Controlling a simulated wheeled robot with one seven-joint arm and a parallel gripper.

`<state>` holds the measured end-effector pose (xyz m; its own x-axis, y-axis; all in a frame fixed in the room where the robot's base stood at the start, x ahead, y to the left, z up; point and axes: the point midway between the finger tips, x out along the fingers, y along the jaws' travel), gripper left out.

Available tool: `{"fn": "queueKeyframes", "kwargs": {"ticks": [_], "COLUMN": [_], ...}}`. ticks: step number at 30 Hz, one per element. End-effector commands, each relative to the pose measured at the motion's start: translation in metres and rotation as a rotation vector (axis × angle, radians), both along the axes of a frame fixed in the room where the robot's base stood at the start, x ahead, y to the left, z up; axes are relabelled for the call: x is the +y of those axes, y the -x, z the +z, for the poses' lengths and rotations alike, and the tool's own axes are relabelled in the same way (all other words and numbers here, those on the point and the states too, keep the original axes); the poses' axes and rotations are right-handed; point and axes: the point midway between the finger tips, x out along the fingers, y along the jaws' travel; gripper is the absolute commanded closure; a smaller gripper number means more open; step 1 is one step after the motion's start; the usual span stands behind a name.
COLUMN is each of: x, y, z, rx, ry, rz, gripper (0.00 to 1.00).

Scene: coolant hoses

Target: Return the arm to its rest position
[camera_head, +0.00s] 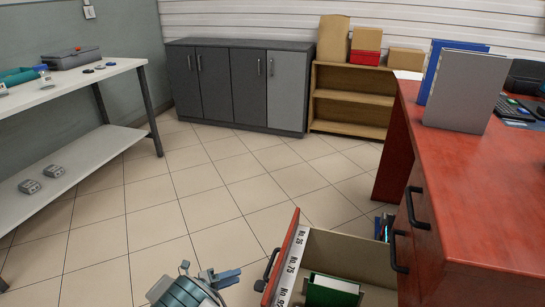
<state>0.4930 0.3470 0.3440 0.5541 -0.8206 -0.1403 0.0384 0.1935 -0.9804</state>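My arm shows at the bottom of the head view, left of the open drawer, as rounded teal-grey links cut off by the lower edge. What looks like my gripper (221,278) is at its upper right end, as small blue-grey parts pointing right toward the drawer front. A gap shows between it and the drawer handle. I cannot make out both fingertips, so I cannot tell whether it is open or shut. I see nothing held in it.
An open drawer (350,250) with a labelled front and a green item (332,290) juts from the red desk (480,180). A white workbench (70,84) stands left, grey cabinets (235,85) and a wooden shelf (350,98) behind. The tiled floor (190,190) between is clear.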

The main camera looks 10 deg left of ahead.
Motion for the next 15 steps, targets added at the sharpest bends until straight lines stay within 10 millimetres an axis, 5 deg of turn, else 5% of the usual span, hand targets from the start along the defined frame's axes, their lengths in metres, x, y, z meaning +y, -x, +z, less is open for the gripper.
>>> {"fn": "queueKeyframes", "kwargs": {"ticks": [5, 15], "x": [-0.013, -0.076], "y": [-0.011, -0.034], "z": [0.037, 0.159], "rx": [-0.036, -0.222], "ry": [-0.084, -0.415], "rz": [-0.068, -0.373], "gripper": [0.64, 0.64]}}
